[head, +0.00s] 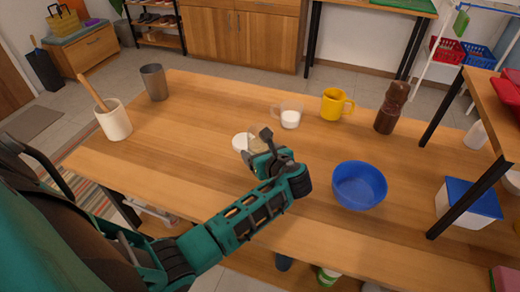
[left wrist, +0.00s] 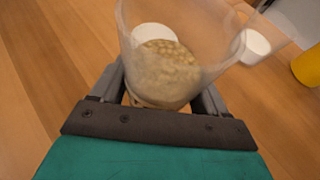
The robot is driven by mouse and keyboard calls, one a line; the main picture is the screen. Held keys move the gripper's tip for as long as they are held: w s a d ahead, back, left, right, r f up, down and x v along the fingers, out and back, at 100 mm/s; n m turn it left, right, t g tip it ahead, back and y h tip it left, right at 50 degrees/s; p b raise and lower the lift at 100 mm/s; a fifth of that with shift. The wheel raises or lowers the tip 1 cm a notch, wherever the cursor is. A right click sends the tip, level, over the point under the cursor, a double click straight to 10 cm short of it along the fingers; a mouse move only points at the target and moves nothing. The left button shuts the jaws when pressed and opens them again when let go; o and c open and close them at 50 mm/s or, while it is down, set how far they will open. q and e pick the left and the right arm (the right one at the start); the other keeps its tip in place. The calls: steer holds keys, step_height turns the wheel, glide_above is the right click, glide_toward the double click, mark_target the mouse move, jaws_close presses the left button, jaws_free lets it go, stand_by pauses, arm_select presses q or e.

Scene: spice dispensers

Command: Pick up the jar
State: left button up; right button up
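The jar (left wrist: 165,75) is a clear, open-topped container with pale beige pieces in its lower part. In the left wrist view it fills the space between the two fingers of my left gripper (left wrist: 160,92), which press close on both sides. In the head view the jar (head: 257,140) is partly hidden behind my left gripper (head: 262,146), over the middle of the wooden table (head: 200,130). I cannot tell whether the jar touches the table. My right gripper is not in view.
A white round lid (head: 240,142) lies beside the jar. A glass mug of white liquid (head: 290,118), a yellow mug (head: 335,104) and a brown grinder (head: 391,108) stand behind. A blue bowl (head: 359,186) is to the right.

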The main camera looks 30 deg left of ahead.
arm_select(q)
steer(key=c, duration=0.7)
steer(key=shift+r, duration=0.15)
